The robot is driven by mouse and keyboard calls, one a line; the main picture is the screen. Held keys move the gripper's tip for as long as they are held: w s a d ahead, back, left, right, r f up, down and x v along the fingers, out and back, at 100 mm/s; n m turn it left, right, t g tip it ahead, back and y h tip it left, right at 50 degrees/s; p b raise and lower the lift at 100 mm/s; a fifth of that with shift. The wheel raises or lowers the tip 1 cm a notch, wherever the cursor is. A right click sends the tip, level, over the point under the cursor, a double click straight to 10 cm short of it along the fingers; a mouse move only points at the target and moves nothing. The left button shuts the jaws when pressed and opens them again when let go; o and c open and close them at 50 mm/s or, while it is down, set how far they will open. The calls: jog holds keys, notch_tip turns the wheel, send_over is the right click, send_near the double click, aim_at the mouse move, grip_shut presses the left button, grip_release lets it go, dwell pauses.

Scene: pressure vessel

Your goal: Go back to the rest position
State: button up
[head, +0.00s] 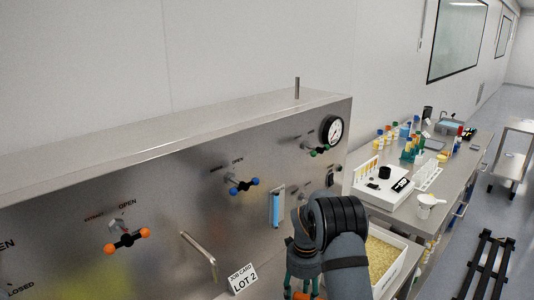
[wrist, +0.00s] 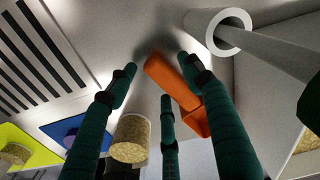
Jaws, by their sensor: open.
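My gripper (head: 303,286) is low in the head view, in front of the steel panel (head: 190,200), with its green fingers partly cut off by the bottom edge. In the wrist view my gripper (wrist: 157,70) has its green fingers spread open. An orange angled piece (wrist: 172,76) shows between and behind the fingers; I cannot tell whether any finger touches it. Nothing is clearly held. No marker for a rest position shows.
The panel carries an orange-knobbed valve (head: 127,241), a blue-knobbed valve (head: 242,186), a pressure gauge (head: 332,130), a bent bar handle (head: 200,254) and a "LOT 2" card (head: 242,279). A white bin of granules (head: 407,262) and a cluttered bench (head: 455,165) stand right. A cork-like cylinder (wrist: 130,138) is near the fingers.

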notch_tip(320, 180, up, 11)
notch_tip(320, 180, down, 11)
jog(key=shift+s+r, duration=0.1)
jog(key=shift+s, duration=0.05)
notch_tip(320, 180, up, 10)
jog(key=b, duration=0.1)
jog(key=s+d+r+n+p, duration=0.1)
jog(key=s+d+r+n, duration=0.1)
jog(key=s+r+n, duration=0.2)
jog(key=s+d+r+n+p, duration=0.1)
jog(key=s+d+r+n, duration=0.2)
jog(key=s+n, duration=0.7)
jog(key=s+d+r+n+p, duration=0.2)
jog(key=s+d+r+n, duration=0.1)
jog(key=s+n, duration=0.5)
jog(key=shift+r, duration=0.8)
